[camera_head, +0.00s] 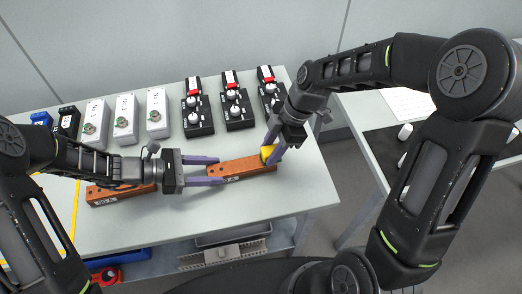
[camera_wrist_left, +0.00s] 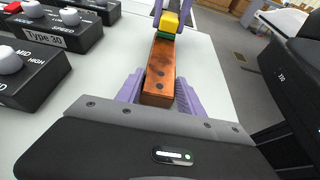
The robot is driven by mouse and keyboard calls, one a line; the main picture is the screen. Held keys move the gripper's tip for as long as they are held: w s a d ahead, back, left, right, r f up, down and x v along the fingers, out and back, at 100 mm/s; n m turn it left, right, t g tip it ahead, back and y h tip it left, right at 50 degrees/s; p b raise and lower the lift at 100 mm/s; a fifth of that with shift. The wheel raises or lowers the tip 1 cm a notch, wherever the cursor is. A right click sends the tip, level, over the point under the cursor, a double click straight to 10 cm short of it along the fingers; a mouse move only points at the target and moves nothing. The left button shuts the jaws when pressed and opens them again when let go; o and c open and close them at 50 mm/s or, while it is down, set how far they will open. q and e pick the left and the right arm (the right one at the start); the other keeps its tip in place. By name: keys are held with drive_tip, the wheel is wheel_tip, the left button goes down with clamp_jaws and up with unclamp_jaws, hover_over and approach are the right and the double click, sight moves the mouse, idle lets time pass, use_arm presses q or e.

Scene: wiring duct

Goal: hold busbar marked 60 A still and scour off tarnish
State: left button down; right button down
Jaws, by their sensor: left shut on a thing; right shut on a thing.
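A copper-brown busbar (camera_head: 243,167) lies on the table; its front label (camera_head: 232,179) ends in A, the number too small to read surely. My left gripper (camera_head: 217,171) is shut on its left end, one purple finger on each side. In the left wrist view the busbar (camera_wrist_left: 162,62) runs away between the fingers, with dark holes and darker patches on top. My right gripper (camera_head: 271,158) is shut on a yellow scouring pad (camera_head: 266,152) at the busbar's far right end. In the left wrist view the pad (camera_wrist_left: 168,24) shows a green underside against the bar's top.
A second copper bar (camera_head: 135,192) lies to the left, partly behind my left arm. Black switch boxes (camera_head: 236,112) and white boxes (camera_head: 125,120) line the table's back. A grey tray (camera_head: 222,254) and red item (camera_head: 105,277) are below the front edge. Clear table lies right of the busbar.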

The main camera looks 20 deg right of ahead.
drive_tip(key=shift+a, duration=3.35)
drive_tip(key=shift+a+r, duration=0.1)
wheel_tip(320, 180, up, 8)
use_arm(q)
drive_tip(key=c, duration=0.7)
unclamp_jaws()
drive_tip(key=shift+o, duration=0.2)
drive_tip(key=v, duration=1.2)
drive_tip(key=shift+a, duration=0.1)
